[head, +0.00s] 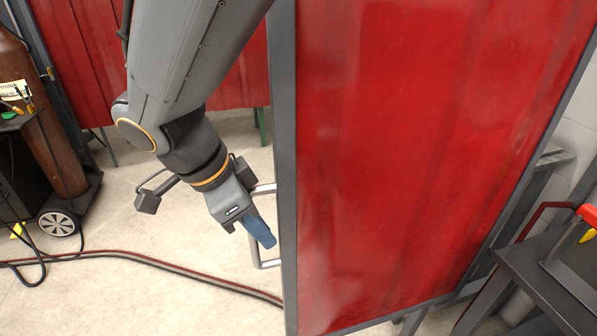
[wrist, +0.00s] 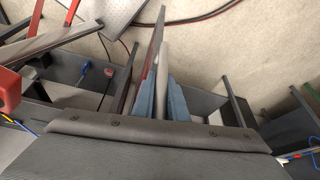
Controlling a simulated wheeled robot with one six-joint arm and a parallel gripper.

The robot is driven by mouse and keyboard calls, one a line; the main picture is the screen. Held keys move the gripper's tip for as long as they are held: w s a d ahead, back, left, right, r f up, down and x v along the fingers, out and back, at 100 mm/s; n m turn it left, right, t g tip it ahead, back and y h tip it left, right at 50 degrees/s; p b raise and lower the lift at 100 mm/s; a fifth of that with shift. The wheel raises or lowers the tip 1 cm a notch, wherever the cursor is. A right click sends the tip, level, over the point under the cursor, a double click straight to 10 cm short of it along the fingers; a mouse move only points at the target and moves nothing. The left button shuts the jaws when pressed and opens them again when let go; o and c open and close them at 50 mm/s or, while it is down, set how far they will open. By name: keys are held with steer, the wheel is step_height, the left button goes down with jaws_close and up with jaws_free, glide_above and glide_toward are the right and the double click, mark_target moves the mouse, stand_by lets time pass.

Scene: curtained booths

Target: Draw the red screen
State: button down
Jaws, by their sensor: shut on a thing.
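The red screen (head: 420,150) fills the right of the head view, a translucent red sheet in a grey metal frame. A pale grey bar handle (head: 267,264) stands out from the left post of its frame. My gripper (head: 262,234), with blue fingers, is at this handle, beside the post. In the wrist view my gripper (wrist: 162,92) has its blue fingers on either side of the pale handle bar (wrist: 164,58), shut on it. The screen shows nearly edge-on there, as a thin dark frame (wrist: 150,45). The grip itself is partly hidden by the fingers in the head view.
Another red curtain (head: 85,50) hangs behind at the left. A brown gas cylinder (head: 45,120) stands on a wheeled cart (head: 58,224) at the left. Red and black hoses (head: 130,256) cross the floor. A dark table (head: 545,275) stands at the right. The floor left of the screen is mostly open.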

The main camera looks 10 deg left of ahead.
steer(key=shift+a, duration=0.15)
steer(key=c, duration=1.8)
jaws_free()
steer(key=shift+s+a, duration=0.1)
steer(key=shift+s, duration=0.05)
steer(key=shift+o, duration=0.2)
steer(key=shift+r, duration=0.25)
steer(key=b+v, duration=0.1)
steer(key=v, duration=0.6)
steer(key=shift+r, duration=0.15)
steer(key=shift+a, duration=0.1)
